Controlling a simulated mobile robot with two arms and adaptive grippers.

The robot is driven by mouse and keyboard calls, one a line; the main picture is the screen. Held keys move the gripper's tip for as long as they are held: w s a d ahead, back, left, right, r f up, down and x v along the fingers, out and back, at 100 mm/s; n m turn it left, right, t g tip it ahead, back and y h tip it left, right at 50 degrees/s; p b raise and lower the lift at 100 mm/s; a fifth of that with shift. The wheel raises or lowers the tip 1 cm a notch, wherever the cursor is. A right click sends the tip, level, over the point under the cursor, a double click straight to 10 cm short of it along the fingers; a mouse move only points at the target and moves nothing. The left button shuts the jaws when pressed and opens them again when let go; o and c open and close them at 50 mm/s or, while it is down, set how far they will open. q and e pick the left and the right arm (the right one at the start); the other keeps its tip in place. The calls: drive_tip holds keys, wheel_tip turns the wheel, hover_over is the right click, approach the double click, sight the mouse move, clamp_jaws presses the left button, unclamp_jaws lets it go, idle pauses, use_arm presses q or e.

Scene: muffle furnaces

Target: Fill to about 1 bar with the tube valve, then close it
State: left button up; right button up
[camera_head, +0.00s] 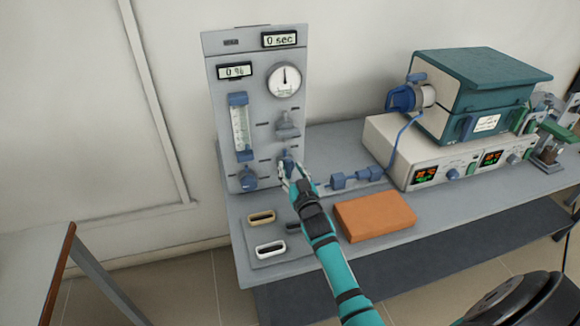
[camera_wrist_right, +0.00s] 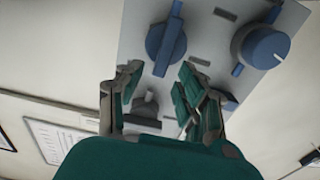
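The grey control panel (camera_head: 215,110) stands upright on the table. Its round gauge (camera_head: 284,80) has a needle pointing about straight up; its figures are too small to read. A blue valve handle (camera_head: 287,156) is low on the panel, partly hidden by my right gripper (camera_head: 291,172). In the right wrist view, the blue handle (camera_wrist_right: 166,44) lies just beyond and between the fingertips of my right gripper (camera_wrist_right: 158,78). The fingers are apart, with a gap to the handle; contact is not visible. My left gripper is not in view.
A round blue knob (camera_head: 248,179) sits left of the handle and shows in the wrist view (camera_wrist_right: 262,46). Displays read 0 sec (camera_head: 280,40) and 0 % (camera_head: 235,71). An orange block (camera_head: 374,215) lies beside my right arm. The teal furnace (camera_head: 490,75) stands right.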

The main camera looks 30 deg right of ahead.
drive_tip(key=shift+x, duration=0.85)
drive_tip(key=shift+c, duration=0.4)
clamp_jaws()
drive_tip(key=shift+a+n, duration=0.1)
drive_tip(key=shift+n, duration=0.3)
drive_tip(key=shift+w+a+f+n+b, duration=0.1)
drive_tip(key=shift+a+f+n+b, duration=0.55)
drive_tip(key=shift+n, duration=2.2)
drive_tip(key=shift+w+a+f+n+b, duration=0.2)
drive_tip(key=shift+n+b, duration=0.8)
drive_tip(key=shift+n, duration=1.9)
drive_tip(key=shift+a+f+n+b, duration=0.45)
drive_tip(key=shift+n+b, duration=0.35)
drive_tip(key=shift+n, duration=2.05)
drive_tip(key=shift+d, duration=0.1)
